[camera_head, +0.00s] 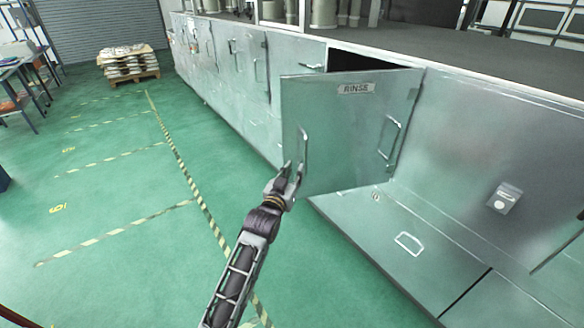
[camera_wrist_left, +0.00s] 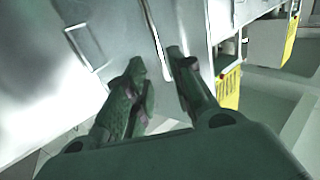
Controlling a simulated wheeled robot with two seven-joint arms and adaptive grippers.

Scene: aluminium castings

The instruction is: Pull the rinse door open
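The rinse door (camera_head: 345,125) is a grey metal panel with a RINSE label near its top. It stands partly open, its left edge swung out from the cabinet, with a dark gap above it. A pale bar handle (camera_head: 304,148) is near its free left edge; it also shows in the left wrist view (camera_wrist_left: 155,40). My left gripper (camera_head: 293,170) is at the lower end of this handle. In the left wrist view its fingers (camera_wrist_left: 160,68) are apart, with the handle's end between them; firm contact cannot be made out. My right gripper is not in view.
A second handle (camera_head: 391,137) shows towards the door's right side. A long row of metal cabinets (camera_head: 235,75) runs away to the back left. A low metal panel (camera_head: 400,235) juts out at the right. The green floor (camera_head: 120,210) at the left is open.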

